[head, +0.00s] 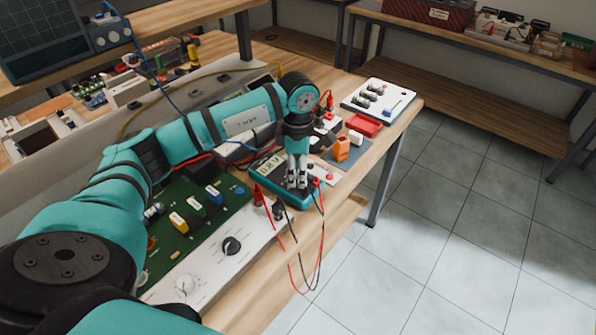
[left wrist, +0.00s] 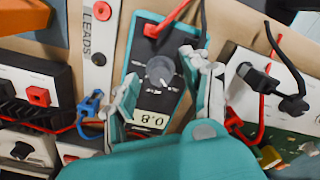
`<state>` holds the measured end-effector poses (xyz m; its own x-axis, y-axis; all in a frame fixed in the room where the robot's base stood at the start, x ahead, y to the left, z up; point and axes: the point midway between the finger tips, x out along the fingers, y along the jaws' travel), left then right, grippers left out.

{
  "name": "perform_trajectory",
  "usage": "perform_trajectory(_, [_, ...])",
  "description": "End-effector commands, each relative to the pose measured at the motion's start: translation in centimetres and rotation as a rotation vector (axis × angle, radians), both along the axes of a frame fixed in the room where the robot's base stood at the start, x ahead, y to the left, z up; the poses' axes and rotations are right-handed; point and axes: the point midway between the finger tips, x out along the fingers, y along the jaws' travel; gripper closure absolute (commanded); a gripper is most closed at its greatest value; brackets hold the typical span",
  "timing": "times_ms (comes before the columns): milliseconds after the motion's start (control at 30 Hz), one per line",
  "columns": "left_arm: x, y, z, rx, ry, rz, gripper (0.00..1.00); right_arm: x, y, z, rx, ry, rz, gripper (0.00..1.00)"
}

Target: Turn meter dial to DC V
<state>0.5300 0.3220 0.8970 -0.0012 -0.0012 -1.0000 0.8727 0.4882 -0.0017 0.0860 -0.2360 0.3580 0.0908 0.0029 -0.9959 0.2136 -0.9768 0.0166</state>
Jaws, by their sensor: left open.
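The meter (head: 262,182) is a teal-edged handheld unit lying on the bench, with a lit display. In the left wrist view the meter (left wrist: 152,98) appears upside down, its display showing about 0.8. Its round grey dial (left wrist: 160,71) has a small pointer; the labels around it are too small to read. My left gripper (head: 297,184) points down over the meter. In the left wrist view its open fingers (left wrist: 160,72) stand on either side of the dial, and I cannot tell whether they touch it. In the head view the gripper hides the dial.
Red and black leads (head: 308,255) run from the meter and hang past the bench edge. A green circuit board (head: 195,225) and a white panel with a black knob (head: 231,246) lie nearer me. An orange block (head: 342,149) and red tray (head: 365,125) lie beyond. Tiled floor is clear at right.

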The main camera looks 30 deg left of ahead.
Motion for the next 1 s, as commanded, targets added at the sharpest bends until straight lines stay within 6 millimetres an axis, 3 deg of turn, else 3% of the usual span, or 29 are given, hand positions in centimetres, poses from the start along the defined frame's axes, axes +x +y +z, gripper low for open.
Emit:
perform_trajectory(300, [0.1,0.0,6.6,0.001,-0.008,0.0,0.52,0.0,0.1,0.0,0.0,0.0,-0.001,0.54])
perform_trajectory(500, [0.1,0.0,9.9,0.001,-0.005,0.001,0.52,0.0,0.1,0.0,0.0,0.0,-0.001,0.54])
perform_trajectory(700, [0.0,0.0,11.2,0.001,-0.002,0.001,0.52,0.0,0.1,0.0,0.0,0.0,-0.001,0.54])
perform_trajectory(1000, [0.0,0.0,11.2,0.001,-0.002,0.001,0.52,0.0,0.1,0.0,0.0,0.0,-0.001,0.54])
